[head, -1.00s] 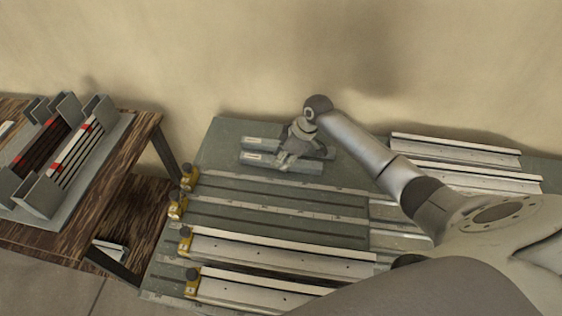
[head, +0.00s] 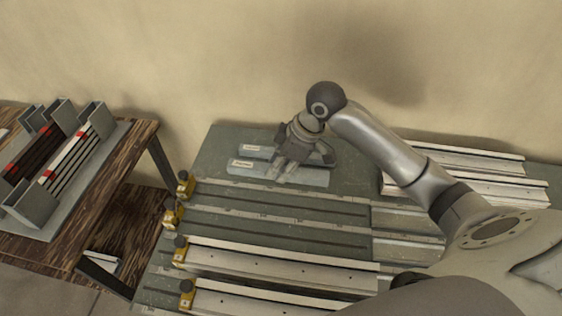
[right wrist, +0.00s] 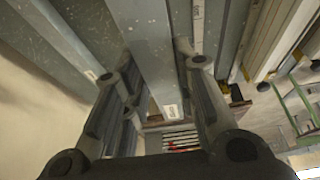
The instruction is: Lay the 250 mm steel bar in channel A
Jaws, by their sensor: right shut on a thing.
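Two grey steel bars with white end labels show behind the channels in the head view. My right gripper (head: 286,172) is shut on the nearer bar (head: 250,169), which appears raised a little above the bench. In the right wrist view this bar (right wrist: 146,50) runs between the two fingers, its label at the near end. The other bar (head: 256,151) lies behind it, partly hidden by the gripper. I cannot read the lengths. Several long channels (head: 275,260) run across the bench, with yellow clamps (head: 180,250) at their left ends. I cannot tell which is A. My left gripper is out of view.
A wooden side table (head: 140,152) at the left carries a grey rack (head: 37,203) of strips with red marks. Pale profiles (head: 465,160) lie at the back right of the bench. A wall stands close behind. My right arm covers the right part of the bench.

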